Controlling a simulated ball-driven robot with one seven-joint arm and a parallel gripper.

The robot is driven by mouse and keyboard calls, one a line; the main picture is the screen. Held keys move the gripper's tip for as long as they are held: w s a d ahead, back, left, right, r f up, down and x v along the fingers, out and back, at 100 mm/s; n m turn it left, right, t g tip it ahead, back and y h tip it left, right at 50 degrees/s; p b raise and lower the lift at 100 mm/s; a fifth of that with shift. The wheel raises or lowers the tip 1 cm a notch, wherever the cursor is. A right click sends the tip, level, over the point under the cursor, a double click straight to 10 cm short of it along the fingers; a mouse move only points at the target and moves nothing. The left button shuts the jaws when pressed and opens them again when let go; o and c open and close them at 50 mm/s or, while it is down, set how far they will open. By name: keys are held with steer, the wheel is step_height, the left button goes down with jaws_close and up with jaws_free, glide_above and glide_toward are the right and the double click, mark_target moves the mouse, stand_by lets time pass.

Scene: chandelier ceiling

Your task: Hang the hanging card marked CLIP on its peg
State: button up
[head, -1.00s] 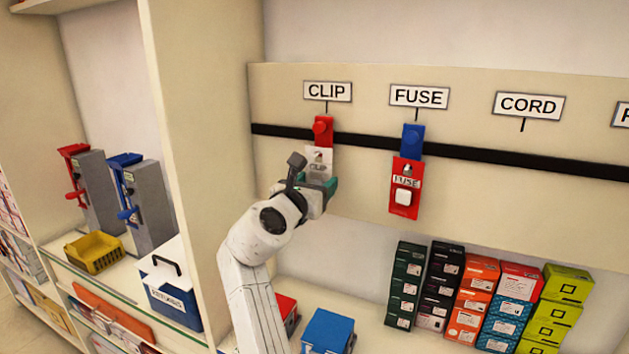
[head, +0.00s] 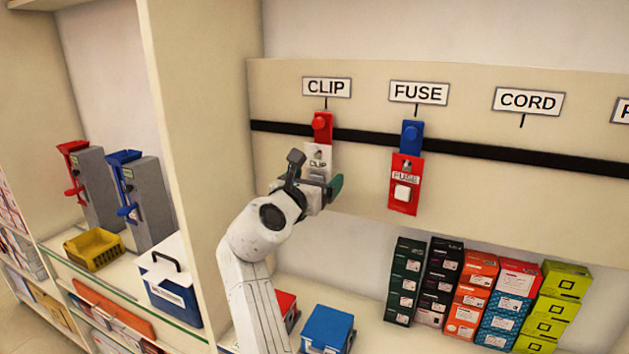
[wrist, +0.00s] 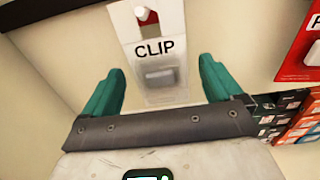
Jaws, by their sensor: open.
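The CLIP card (head: 318,157) is pale with a grey block on its lower part and hangs upright below the red peg (head: 322,127), under the CLIP sign (head: 326,88). In the wrist view the card (wrist: 155,50) shows a slot at its top with a white and red piece in it. My gripper (head: 320,190) is at the card's lower end in the head view. Its two green fingers (wrist: 160,92) are open, one on each side of the card, with visible gaps to it. The card's lowest part is hidden by my gripper.
A red FUSE card (head: 404,185) hangs below a blue peg (head: 411,137) just to the right. A black rail (head: 480,151) crosses the panel. Colored boxes (head: 475,290) stand on the shelf below right. A side wall (head: 205,150) is close on the left.

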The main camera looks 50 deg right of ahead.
steer(key=shift+a, duration=0.1)
steer(key=b+v, duration=0.1)
steer(key=v, duration=0.9)
steer(key=shift+s+a, duration=0.15)
steer(key=shift+a, duration=0.1)
steer(key=s+d+f+m+y, duration=0.1)
steer(key=s+f+m+y, duration=0.4)
steer(key=f, duration=0.8)
steer(key=s+d+f+m+y, duration=0.25)
steer(key=s+f+m, duration=0.4)
steer(key=f, duration=0.75)
steer(key=s+a+f+m+g+y, duration=0.2)
steer(key=s+a+f+m+y, duration=0.2)
steer(key=s, duration=0.6)
steer(key=s+a+f+m+g+y, duration=0.3)
steer(key=s+a+f+m+y, duration=0.2)
steer(key=s+f, duration=0.5)
steer(key=a+m, duration=0.2)
steer(key=a, duration=0.1)
steer(key=shift+s+a+f, duration=0.15)
steer(key=shift+a+f, duration=0.2)
